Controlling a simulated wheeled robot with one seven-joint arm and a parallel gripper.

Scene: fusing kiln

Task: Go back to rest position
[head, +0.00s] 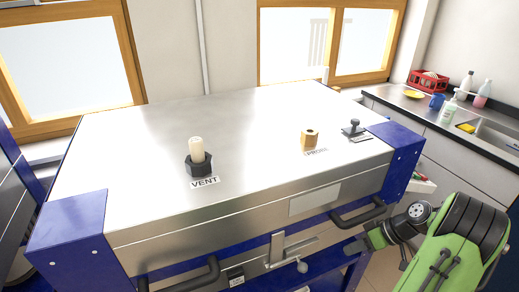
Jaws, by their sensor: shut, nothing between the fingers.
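My arm comes in at the lower right, with a green link and a grey joint. Its far end, my gripper (356,246), shows small and dark in front of the kiln's front, below the right black handle (358,214). It looks shut and holds nothing. The fingers are small and partly lost against the dark blue frame. The kiln's broad steel lid (130,150) is down. A white plug (197,150) stands upright in a black hexagonal collar by the VENT label. A brass hexagonal fitting (310,138) stands by another label.
A latch lever (290,262) and a left handle (190,278) stick out from the kiln's front. Blue corner posts (70,235) flank it. A small black knob (353,127) sits on the lid. A sink counter (420,104) with bottles and a red crate (428,80) stands behind right.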

